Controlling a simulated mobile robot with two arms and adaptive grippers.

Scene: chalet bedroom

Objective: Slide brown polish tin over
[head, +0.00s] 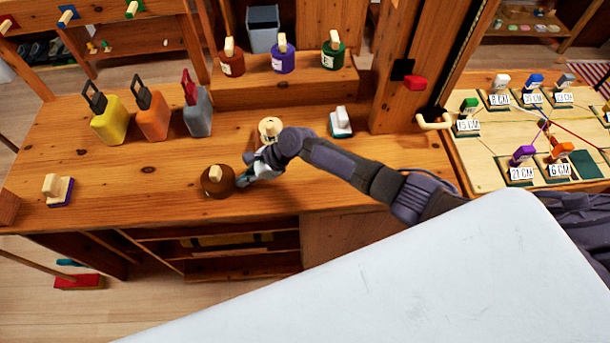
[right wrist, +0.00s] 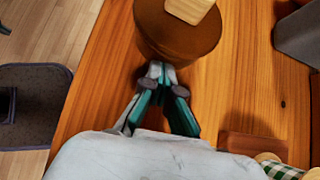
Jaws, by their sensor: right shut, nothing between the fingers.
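The brown polish tin (head: 218,181) stands on the wooden bench top near its front edge, with a pale wooden knob on its lid. My right gripper (head: 243,181) is shut and empty, low over the bench, right beside the tin's right side. In the right wrist view the closed fingertips (right wrist: 157,70) meet the side of the tin (right wrist: 165,42); whether they press on it I cannot tell. My left gripper is out of view.
A pale knobbed container (head: 269,127) stands behind my right gripper, partly hidden. A brush (head: 57,189) lies at the left, another (head: 341,122) at the right. Yellow (head: 109,122), orange and grey bottles stand behind. Bare wood lies left of the tin; the bench's front edge is close.

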